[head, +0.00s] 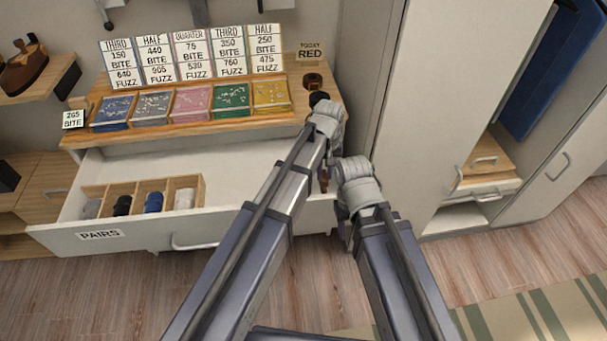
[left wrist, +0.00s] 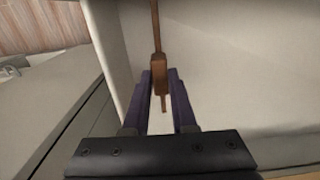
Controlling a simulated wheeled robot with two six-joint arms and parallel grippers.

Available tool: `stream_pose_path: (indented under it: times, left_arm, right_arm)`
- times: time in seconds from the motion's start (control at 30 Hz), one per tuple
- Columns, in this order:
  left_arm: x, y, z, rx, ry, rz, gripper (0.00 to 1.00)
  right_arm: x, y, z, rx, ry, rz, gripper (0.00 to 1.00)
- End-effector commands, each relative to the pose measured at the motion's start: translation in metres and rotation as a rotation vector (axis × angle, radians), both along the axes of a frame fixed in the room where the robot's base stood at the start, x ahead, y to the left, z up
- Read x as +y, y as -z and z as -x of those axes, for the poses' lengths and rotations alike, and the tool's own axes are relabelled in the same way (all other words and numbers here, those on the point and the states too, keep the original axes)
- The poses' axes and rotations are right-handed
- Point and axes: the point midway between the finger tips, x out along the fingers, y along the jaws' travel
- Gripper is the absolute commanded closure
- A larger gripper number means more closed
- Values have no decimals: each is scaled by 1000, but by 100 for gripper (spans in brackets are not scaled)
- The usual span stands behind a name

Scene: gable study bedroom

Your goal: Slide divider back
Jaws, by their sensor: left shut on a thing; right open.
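The divider (left wrist: 159,72) is a thin brown wooden piece, seen edge-on in the left wrist view. My left gripper (left wrist: 160,78) has its two dark fingers shut on it, inside the open white drawer (head: 245,168). In the head view a small brown strip (head: 323,180) shows beside my left arm, near the drawer's right end. My left arm hides most of that end, and the left fingertips are hidden there. My right gripper (head: 346,234) is open and points down beside the drawer's right front corner. Its fingertips are hard to make out.
A wooden sock organiser (head: 199,180) holds several rolled socks at the drawer's left. Coloured trays (head: 190,102), price cards (head: 192,52) and a dark roll (head: 312,82) stand on the wooden top above. A tall white cabinet (head: 425,110) stands close on the right. The drawer's middle is clear.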

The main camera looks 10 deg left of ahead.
Motion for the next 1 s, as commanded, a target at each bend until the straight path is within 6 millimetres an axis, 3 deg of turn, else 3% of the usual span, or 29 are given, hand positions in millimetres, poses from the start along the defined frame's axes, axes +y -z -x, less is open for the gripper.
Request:
stream_pose_path:
  times: [0.2, 0.63, 0.67, 0.9, 1.0]
  left_arm:
    - [-24, 0, -8, 0, 1, 1, 100]
    - [-27, 0, -8, 0, 0, 1, 100]
    - [-27, 0, -8, 0, 0, 1, 73]
    - [-27, 0, -8, 0, 0, 1, 46]
    - [-27, 0, -8, 0, 0, 1, 45]
  right_arm:
    - [0, 0, 0, 0, 0, 0, 50]
    - [0, 0, 0, 0, 0, 0, 50]
    - [0, 0, 0, 0, 0, 0, 50]
    - [0, 0, 0, 0, 0, 0, 50]
    - [0, 0, 0, 0, 0, 0, 50]
